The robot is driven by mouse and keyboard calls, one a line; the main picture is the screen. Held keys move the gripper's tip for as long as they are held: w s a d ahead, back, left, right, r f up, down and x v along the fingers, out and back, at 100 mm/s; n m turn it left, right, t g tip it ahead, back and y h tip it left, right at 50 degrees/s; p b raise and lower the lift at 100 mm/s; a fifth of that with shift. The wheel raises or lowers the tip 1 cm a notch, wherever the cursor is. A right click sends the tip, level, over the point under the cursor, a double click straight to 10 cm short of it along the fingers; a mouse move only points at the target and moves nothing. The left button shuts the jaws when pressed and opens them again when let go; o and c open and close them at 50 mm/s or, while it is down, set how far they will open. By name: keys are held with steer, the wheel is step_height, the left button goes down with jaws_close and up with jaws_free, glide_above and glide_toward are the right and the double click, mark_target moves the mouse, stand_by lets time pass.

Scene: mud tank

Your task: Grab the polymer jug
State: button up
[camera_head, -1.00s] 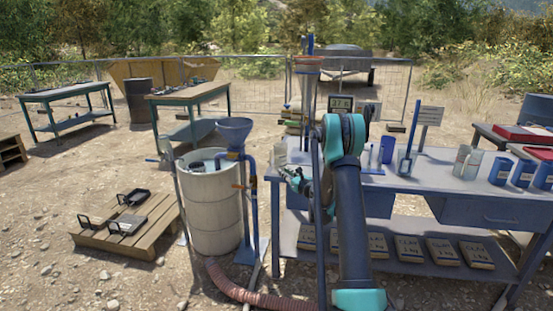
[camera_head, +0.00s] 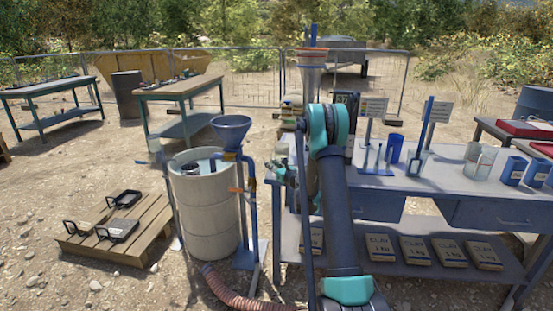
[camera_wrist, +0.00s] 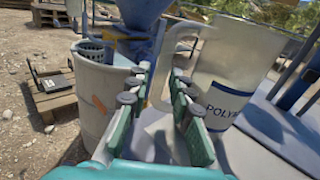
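The polymer jug (camera_wrist: 228,75) is white with a blue-lettered label and a handle on its left side. It stands close in front of my gripper in the wrist view, on the near left end of the blue-grey workbench (camera_head: 440,187). My gripper (camera_wrist: 160,80) is open, its teal fingers with dark round pads on either side of the handle's lower part. I cannot tell whether they touch it. In the head view my gripper (camera_head: 280,172) shows small at the bench's left edge, and my arm hides most of the jug.
A pale barrel (camera_head: 205,215) with a blue funnel (camera_head: 231,132) stands just left of the bench. A tall clear column (camera_head: 311,75), a small display and blue cups stand on the bench. A pallet (camera_head: 120,235) with black trays lies on the ground at left.

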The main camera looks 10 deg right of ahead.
steer(key=shift+w, duration=0.1)
steer(key=shift+c, duration=0.3)
steer(key=shift+a, duration=0.1)
jaws_close()
steer(key=shift+r, duration=0.15)
